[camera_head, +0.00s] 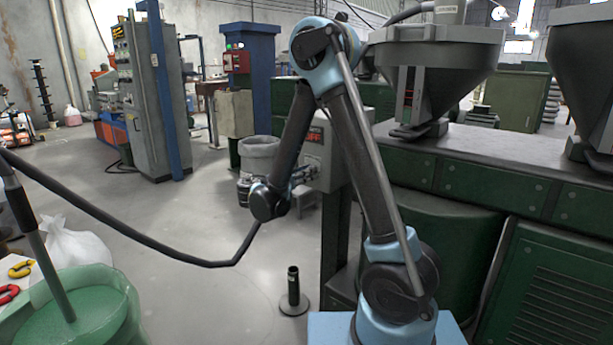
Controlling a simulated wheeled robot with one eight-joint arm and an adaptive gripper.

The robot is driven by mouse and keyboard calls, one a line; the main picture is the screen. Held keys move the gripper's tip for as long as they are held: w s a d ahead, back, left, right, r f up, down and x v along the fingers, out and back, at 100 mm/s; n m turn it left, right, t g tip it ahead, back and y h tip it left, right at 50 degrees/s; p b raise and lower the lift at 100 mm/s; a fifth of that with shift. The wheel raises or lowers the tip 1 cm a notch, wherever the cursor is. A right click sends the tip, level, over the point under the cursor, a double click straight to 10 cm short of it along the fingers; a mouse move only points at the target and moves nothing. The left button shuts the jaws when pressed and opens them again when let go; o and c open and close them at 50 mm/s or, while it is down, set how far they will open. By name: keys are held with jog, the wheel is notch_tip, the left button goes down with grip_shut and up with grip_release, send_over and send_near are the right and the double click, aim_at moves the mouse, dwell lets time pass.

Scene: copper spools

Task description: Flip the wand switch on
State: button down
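The switch lever itself is too small or hidden to make out. My gripper (304,176) is at the box's lower left, in front of it or touching it; I cannot tell which. Its fingers are small and partly merged with the box, so their opening is unclear. A grey wand-like tube (45,240) leans in a green tub (95,310) at the lower left.
A black hose (130,232) sags across the left and passes behind my wrist. A green machine bench with grey hoppers (432,75) fills the right. A short black stand (293,290) is on the floor. Open floor lies left of centre.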

jog(key=shift+r, duration=0.1)
dwell(0.3)
jog(key=g+y, duration=0.1)
jog(key=r+g+y, duration=0.1)
jog(key=y, duration=0.1)
jog(key=shift+s+a+r+n+g, duration=0.2)
jog(key=shift+n+g, duration=0.1)
jog(key=shift+g, duration=0.1)
jog(key=shift+r+g+y, duration=0.4)
jog(key=shift+g+y, duration=0.3)
jog(key=shift+g, duration=0.1)
jog(key=shift+r+g+y, duration=0.4)
jog(key=shift+g+y, duration=0.3)
jog(key=shift+g, duration=0.1)
jog(key=c, duration=1.4)
grip_release()
